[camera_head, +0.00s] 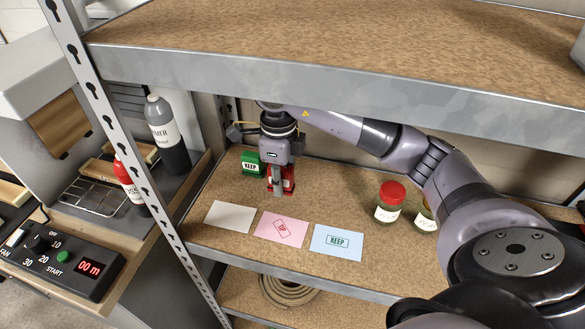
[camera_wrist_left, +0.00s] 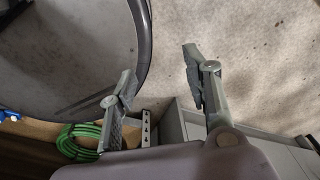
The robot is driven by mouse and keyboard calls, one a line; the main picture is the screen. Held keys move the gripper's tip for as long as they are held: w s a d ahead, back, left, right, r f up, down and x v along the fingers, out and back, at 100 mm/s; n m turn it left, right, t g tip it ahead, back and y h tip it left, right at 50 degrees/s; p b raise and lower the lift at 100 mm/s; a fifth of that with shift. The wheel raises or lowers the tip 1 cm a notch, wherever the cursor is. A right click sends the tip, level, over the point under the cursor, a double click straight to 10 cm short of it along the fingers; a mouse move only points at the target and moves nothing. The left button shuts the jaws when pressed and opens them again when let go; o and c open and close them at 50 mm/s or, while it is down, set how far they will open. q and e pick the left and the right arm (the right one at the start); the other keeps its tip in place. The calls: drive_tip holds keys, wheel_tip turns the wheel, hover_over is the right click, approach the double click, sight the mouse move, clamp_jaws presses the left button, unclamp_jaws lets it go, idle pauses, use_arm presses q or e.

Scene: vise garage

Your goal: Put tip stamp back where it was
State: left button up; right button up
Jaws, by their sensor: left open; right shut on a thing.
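The red stamp (camera_head: 289,180), which I take to be the tip stamp, is at the back of the middle shelf, beside the green KEEP stamp (camera_head: 250,163). My right gripper (camera_head: 278,188) points down at it, is shut on it and partly hides it. I cannot tell whether its base touches the shelf. The pink card (camera_head: 281,228) with a red print lies in front. My left gripper (camera_wrist_left: 158,72) is open and empty in the left wrist view, over the floor; the head view does not show it.
A blank white card (camera_head: 230,216) and a blue KEEP card (camera_head: 337,240) flank the pink one. A red-lidded jar (camera_head: 389,202) stands to the right, near my right arm. The upper shelf (camera_head: 300,90) overhangs the work area. Green coiled hose (camera_wrist_left: 78,143) shows in the left wrist view.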

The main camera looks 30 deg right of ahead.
drive_tip(key=w+d+p, duration=0.1)
drive_tip(key=d, duration=0.1)
drive_tip(key=w+d+f+p, duration=0.1)
drive_tip(key=w+d, duration=0.1)
drive_tip(key=w+d+f+p, duration=0.1)
drive_tip(key=w+d, duration=0.1)
drive_tip(key=shift+w+d, duration=0.25)
drive_tip(key=shift+d, duration=0.1)
drive_tip(key=shift+f, duration=0.55)
wheel_tip(320, 180, down, 3)
drive_tip(key=shift+f+p, duration=0.1)
drive_tip(key=shift+p, duration=1.1)
drive_tip(key=shift+w+d+f, duration=0.1)
drive_tip(key=shift+w+f, duration=0.05)
drive_tip(key=shift+f, duration=0.05)
use_arm(q)
wheel_tip(320, 180, up, 6)
drive_tip(key=d, duration=0.1)
drive_tip(key=shift+s+d, duration=0.2)
drive_tip(key=shift+d, duration=0.2)
use_arm(e)
drive_tip(key=shift+f, duration=0.2)
